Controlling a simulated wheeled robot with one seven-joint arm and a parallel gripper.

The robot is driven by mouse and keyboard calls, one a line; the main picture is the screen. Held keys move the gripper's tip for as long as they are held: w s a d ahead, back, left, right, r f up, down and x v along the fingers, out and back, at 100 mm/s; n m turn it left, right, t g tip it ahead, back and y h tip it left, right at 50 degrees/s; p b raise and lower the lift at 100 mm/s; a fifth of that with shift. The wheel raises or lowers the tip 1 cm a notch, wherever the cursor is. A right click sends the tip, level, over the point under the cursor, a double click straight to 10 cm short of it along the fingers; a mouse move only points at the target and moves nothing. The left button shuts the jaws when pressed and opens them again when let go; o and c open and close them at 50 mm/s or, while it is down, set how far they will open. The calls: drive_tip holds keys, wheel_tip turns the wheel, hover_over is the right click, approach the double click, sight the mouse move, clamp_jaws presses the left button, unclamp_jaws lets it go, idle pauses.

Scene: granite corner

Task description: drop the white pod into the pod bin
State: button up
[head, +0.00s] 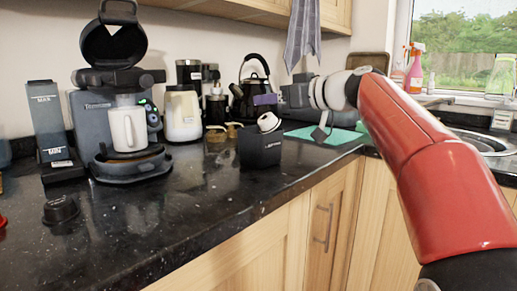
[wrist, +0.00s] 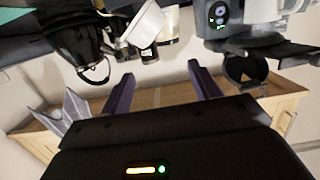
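The white pod (head: 268,122) shows tilted at the top of the pod bin (head: 260,150), a black open box on the dark counter. The pod's lower part overlaps the bin's rim; I cannot tell whether it rests there or is in the air. My gripper (head: 265,100) reaches in from the right and is just above the pod, apart from it. In the wrist view my gripper (wrist: 160,78) has its two purple fingers wide apart with nothing between them.
A coffee machine (head: 88,120) with a white mug (head: 128,128) stands at the left. A black pod (head: 60,210) lies near the front left. A cream canister (head: 182,114) and a kettle (head: 250,95) stand behind the bin. The front middle counter is clear.

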drive_tip(key=b+v, duration=0.1)
drive_tip(key=v, duration=0.7)
drive_tip(key=shift+b, duration=0.35)
drive_tip(key=shift+f, duration=0.1)
drive_tip(key=s+d+f+m+g+h, duration=0.1)
drive_tip(key=s+d+f+m+h, duration=0.2)
drive_tip(key=s+f, duration=0.6)
drive_tip(key=s+d+f+m+g+h, duration=0.2)
drive_tip(key=s+f, duration=0.8)
drive_tip(key=f, duration=0.7)
drive_tip(key=s+d+f+m+g+h, duration=0.1)
drive_tip(key=s+d+f+m+h, duration=0.4)
drive_tip(key=s+f, duration=0.5)
wheel_tip(320, 180, down, 4)
drive_tip(key=h, duration=0.2)
drive_tip(key=shift+r+h, duration=0.2)
drive_tip(key=shift+h, duration=0.2)
